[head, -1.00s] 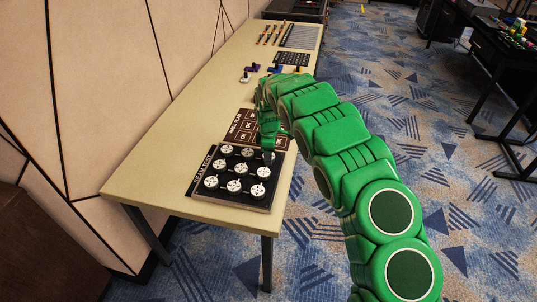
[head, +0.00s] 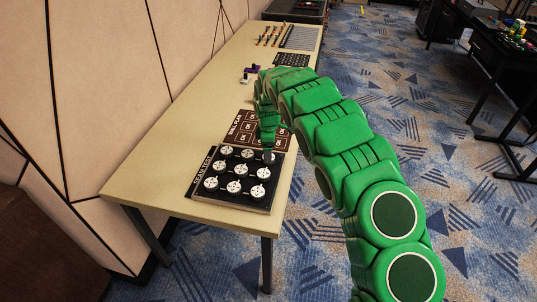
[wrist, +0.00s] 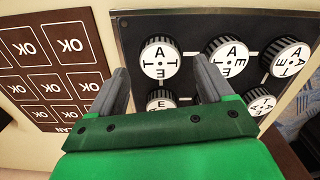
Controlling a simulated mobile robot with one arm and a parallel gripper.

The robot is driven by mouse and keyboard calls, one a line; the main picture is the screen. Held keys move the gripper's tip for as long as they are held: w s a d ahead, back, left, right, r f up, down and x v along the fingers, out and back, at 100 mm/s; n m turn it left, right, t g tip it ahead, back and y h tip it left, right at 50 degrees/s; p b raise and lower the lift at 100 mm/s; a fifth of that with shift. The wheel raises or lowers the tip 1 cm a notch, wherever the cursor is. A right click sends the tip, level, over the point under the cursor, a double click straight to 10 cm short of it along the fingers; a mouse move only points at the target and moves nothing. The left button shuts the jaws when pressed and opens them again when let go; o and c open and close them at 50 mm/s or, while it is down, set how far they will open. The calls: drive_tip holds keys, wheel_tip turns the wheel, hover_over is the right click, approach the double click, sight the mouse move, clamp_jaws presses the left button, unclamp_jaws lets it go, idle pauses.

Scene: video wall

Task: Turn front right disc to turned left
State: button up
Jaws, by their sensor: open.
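A black board (head: 222,204) with a grid of round discs lies at the near end of the table. The front right disc (head: 270,159) is at the board's far right corner in the head view and is partly hidden by my gripper (head: 268,150). In the wrist view this disc (wrist: 160,58) has a white lettered face and a dark ridged rim. My open gripper (wrist: 160,72) points down at it, one finger on each side. I cannot tell whether the fingers touch its rim.
Neighbouring discs (wrist: 227,57) stand close to the right finger. A brown panel (head: 238,130) marked OK lies just beyond the board.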

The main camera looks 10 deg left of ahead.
wheel_tip(320, 180, up, 5)
drive_tip(key=shift+f, duration=0.1)
idle(0.5)
drive_tip(key=shift+d+r, duration=0.2)
drive_tip(key=s+d+r+m+h, duration=0.1)
drive_tip(key=s+d+r+m, duration=0.4)
drive_tip(key=s+d+r, duration=0.45)
drive_tip(key=s+d+r+m, duration=0.55)
drive_tip(key=d+r, duration=0.45)
drive_tip(key=d, duration=0.4)
drive_tip(key=s+d+m, duration=0.3)
drive_tip(key=s, duration=0.9)
drive_tip(key=s+d+r+m+g, duration=0.1)
drive_tip(key=s+d+m, duration=0.2)
drive_tip(key=s, duration=0.9)
drive_tip(key=s+d+r+m+y, duration=0.1)
drive_tip(key=s+d+m, duration=0.2)
drive_tip(key=s, duration=1)
drive_tip(key=shift+r+g, duration=0.15)
drive_tip(key=shift+g, duration=0.25)
